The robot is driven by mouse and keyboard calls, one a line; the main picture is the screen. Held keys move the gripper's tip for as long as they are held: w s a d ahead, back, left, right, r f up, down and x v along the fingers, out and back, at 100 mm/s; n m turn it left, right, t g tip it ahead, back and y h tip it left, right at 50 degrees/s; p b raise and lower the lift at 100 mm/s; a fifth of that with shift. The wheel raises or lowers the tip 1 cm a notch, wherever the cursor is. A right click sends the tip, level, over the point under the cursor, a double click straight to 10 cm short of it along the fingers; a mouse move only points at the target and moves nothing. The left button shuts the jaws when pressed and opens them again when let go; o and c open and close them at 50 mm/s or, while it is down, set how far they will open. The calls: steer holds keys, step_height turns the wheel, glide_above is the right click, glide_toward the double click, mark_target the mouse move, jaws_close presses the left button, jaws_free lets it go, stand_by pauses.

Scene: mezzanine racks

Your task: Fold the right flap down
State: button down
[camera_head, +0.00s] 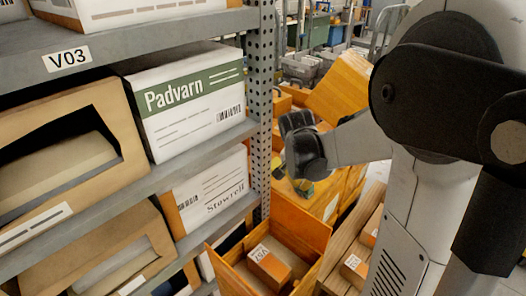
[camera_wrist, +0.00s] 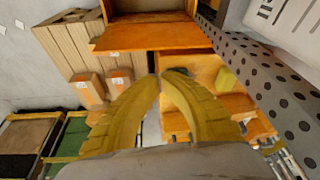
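An open orange box (camera_head: 312,272) stands low at the foot of the rack in the head view, with panels standing up around its opening. A small labelled carton (camera_head: 268,266) lies inside. In the wrist view, an orange box with a flat panel along its near edge (camera_wrist: 150,40) shows at the top. I cannot tell for sure which panel is the right flap. My gripper (camera_wrist: 158,78) shows two yellow curved fingers, with tips close together and nothing held between them. In the head view, the dark end of my arm hangs above and behind the open box; its fingertips are not clear.
A grey rack with a perforated post (camera_head: 262,110) stands at left, holding a white Padvarn box (camera_head: 190,105) and brown cartons. A wooden pallet (camera_wrist: 70,45) with small cartons lies beside the box. A tilted orange panel (camera_head: 338,88) and bins stand behind.

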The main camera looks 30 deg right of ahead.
steer(key=d+f+m, duration=0.1)
steer(key=d, duration=0.3)
steer(key=b, duration=0.4)
glide_above(297, 221)
steer(key=d, duration=0.3)
step_height(297, 221, down, 10)
steer(key=shift+w+a+m+g, duration=0.2)
steer(key=shift+w+m+g, duration=0.15)
steer(key=shift+m+g, duration=0.05)
